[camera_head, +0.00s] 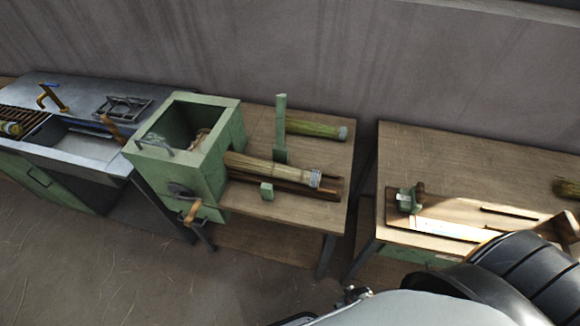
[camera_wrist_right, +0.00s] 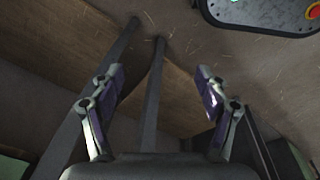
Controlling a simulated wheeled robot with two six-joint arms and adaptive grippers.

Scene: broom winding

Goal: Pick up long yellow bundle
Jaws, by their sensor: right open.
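A long straw-yellow bundle (camera_head: 268,169) lies on the middle wooden table, its left end reaching into the green box machine (camera_head: 190,150). Its right end has a pale grey band. A greener bundle (camera_head: 315,128) lies behind it, next to a green upright post. In the right wrist view my right gripper (camera_wrist_right: 158,88) is open and empty, with table legs and floor beyond its fingers. No bundle shows between them. My left gripper is not in view.
A metal bench (camera_head: 75,120) with a basin stands at the left. The right table (camera_head: 460,165) holds a small green clamp (camera_head: 409,200), a light board and another bundle (camera_head: 567,188) at the picture's edge. A gap separates the two wooden tables.

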